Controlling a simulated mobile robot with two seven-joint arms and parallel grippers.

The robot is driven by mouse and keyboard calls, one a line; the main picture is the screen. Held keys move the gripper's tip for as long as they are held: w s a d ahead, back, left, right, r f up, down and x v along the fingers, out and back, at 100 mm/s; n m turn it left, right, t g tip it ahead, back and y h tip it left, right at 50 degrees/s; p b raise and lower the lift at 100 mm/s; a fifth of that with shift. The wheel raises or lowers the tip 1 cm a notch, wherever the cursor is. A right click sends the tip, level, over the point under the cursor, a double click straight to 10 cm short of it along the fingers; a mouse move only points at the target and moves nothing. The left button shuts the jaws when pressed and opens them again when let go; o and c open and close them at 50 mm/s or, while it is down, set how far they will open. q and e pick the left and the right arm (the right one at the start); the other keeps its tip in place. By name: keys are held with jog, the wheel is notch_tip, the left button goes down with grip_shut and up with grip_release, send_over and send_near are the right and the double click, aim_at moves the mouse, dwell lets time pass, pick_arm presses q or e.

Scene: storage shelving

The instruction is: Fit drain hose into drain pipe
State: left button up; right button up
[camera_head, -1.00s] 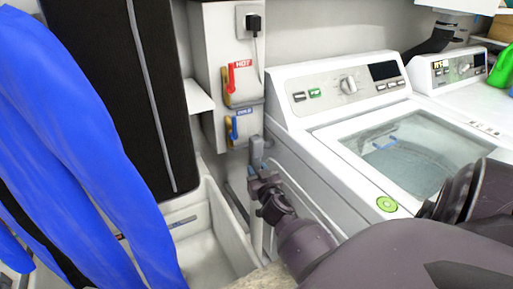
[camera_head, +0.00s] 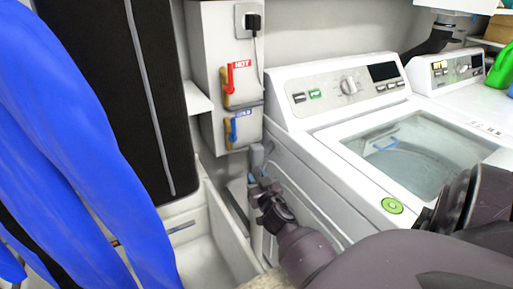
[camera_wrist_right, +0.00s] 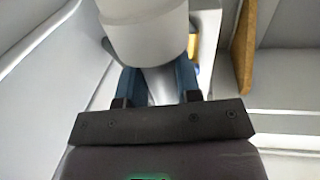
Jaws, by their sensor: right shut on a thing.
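The grey end of the drain hose (camera_head: 257,156) stands up from my right gripper (camera_head: 258,180), in the narrow gap between the washer and the sink. The right gripper is shut on the hose. In the right wrist view its blue fingers (camera_wrist_right: 160,86) lie either side of a pale grey piece, with a wide light-grey cylinder (camera_wrist_right: 145,32) close above. A pale upright shape (camera_head: 257,238) below the gripper may be the drain pipe; I cannot tell whether the hose meets it. The pipe opening is hidden. My left gripper is out of view.
The white washer (camera_head: 295,165) stands close on the right, and the white sink basin (camera_head: 226,232) on the left. A wall box with red hot (camera_head: 231,78) and blue cold (camera_head: 232,130) valves is above. Blue cloth (camera_head: 75,140) and a black panel (camera_head: 125,85) fill the left.

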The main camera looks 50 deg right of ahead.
aim_at(258, 170)
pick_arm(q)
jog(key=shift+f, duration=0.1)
pick_arm(e)
jog(key=shift+f, duration=0.35)
pick_arm(q)
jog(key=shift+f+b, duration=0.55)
jog(key=shift+b, duration=0.05)
pick_arm(e)
jog(key=shift+f, duration=0.5)
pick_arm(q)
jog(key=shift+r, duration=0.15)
pick_arm(e)
jog(key=o, duration=1.1)
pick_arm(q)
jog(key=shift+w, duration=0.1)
pick_arm(e)
jog(key=shift+r, duration=0.1)
jog(key=shift+r, duration=0.35)
notch_tip(258, 170, up, 5)
jog(key=shift+f+p, duration=0.15)
jog(key=shift+p, duration=1.05)
notch_tip(258, 170, up, 14)
jog(key=p, duration=0.4)
jog(key=shift+a+f, duration=0.1)
jog(key=shift+f, duration=0.15)
jog(key=shift+r, duration=0.55)
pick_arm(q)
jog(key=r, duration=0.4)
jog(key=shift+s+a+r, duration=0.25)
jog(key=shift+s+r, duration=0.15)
